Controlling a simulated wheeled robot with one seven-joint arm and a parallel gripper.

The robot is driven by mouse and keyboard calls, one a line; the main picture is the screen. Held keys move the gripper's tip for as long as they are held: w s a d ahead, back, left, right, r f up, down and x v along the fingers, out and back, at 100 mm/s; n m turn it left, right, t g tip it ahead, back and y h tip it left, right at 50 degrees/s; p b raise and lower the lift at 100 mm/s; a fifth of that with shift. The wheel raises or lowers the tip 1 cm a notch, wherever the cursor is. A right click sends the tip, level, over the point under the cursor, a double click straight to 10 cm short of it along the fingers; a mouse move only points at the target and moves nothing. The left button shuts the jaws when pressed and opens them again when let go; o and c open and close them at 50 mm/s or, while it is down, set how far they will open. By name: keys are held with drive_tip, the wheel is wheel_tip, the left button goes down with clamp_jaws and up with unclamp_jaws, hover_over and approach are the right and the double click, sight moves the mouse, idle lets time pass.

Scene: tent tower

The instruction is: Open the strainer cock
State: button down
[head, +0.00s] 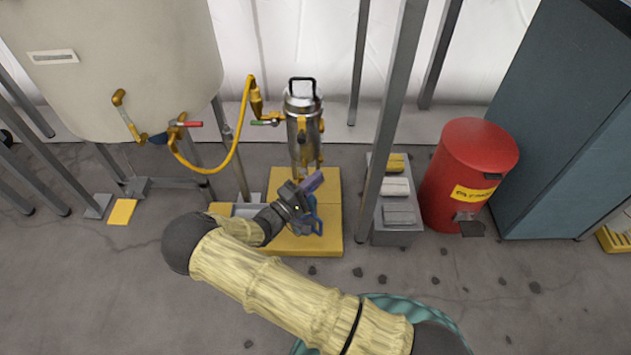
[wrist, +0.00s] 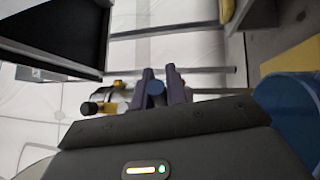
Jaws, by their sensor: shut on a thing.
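The steel strainer (head: 303,128) with a black top handle stands upright on yellow legs. A green-handled cock (head: 264,122) sits at its left side, where the yellow hose meets it; the handle lies about level. My gripper (head: 313,182) is low in front of the strainer, apart from the green handle. In the wrist view my purple fingers (wrist: 158,88) are shut on a small blue round piece (wrist: 156,88). I cannot tell what that piece belongs to. A blue jug (head: 307,222) is just below my gripper and fills the wrist view's right edge (wrist: 292,112).
A yellow platform (head: 328,240) lies under the strainer. A tank (head: 120,60) with a red-handled valve (head: 188,124) stands left, joined by the yellow hose (head: 232,150). A grey post (head: 385,130), a grey stand (head: 398,238) and a red bin (head: 462,175) are right.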

drive_tip(key=shift+s, duration=0.1)
drive_tip(key=c, duration=1.4)
unclamp_jaws()
drive_tip(key=shift+a, duration=0.1)
drive_tip(key=p+v, duration=0.6)
drive_tip(key=v, duration=1.1)
drive_tip(key=shift+f+p, duration=0.15)
drive_tip(key=shift+p, duration=0.15)
drive_tip(key=shift+a, duration=0.1)
